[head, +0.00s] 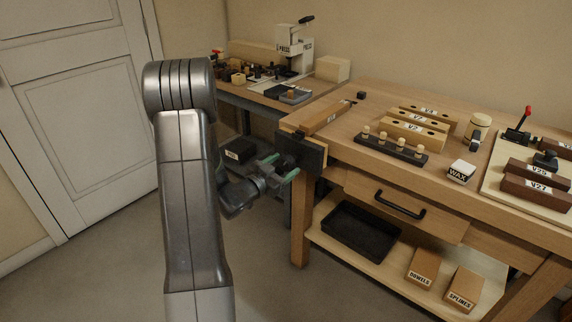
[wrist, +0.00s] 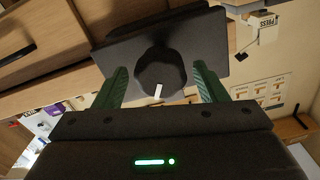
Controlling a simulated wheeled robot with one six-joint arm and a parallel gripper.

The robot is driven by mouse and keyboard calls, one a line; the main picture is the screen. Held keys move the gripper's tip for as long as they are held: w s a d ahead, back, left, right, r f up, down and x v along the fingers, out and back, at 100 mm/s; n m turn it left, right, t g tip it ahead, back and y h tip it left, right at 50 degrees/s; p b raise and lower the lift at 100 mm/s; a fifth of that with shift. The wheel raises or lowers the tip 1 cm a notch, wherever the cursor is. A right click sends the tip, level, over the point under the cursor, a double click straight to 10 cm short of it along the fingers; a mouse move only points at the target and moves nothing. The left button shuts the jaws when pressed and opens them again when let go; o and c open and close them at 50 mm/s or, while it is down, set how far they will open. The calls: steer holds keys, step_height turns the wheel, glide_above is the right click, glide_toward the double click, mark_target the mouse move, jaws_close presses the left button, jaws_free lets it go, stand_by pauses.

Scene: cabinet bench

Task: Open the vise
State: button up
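The vise is at the left end of the near workbench. Its dark jaw plate (head: 314,155) hangs at the bench end, and the plate also shows in the wrist view (wrist: 207,42). A dark round knob with a white mark (wrist: 160,70) sits in front of the plate. My gripper (head: 281,168) is open, its green fingers pointing at the plate. In the wrist view the fingers (wrist: 160,83) are on either side of the knob, with a gap on each side. The screw behind the knob is hidden.
A wooden block (head: 324,119) lies on the bench top beside the vise. Slotted blocks (head: 414,132) and a dark peg rack (head: 390,148) stand further right. Below are a drawer handle (head: 399,206) and a black tray (head: 360,233). A second bench with a press (head: 294,50) is behind.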

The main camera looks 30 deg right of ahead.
steer(key=b+v, duration=0.1)
steer(key=v, duration=0.6)
stand_by(0.7)
steer(key=p+x, duration=0.1)
steer(key=x, duration=0.6)
stand_by(0.3)
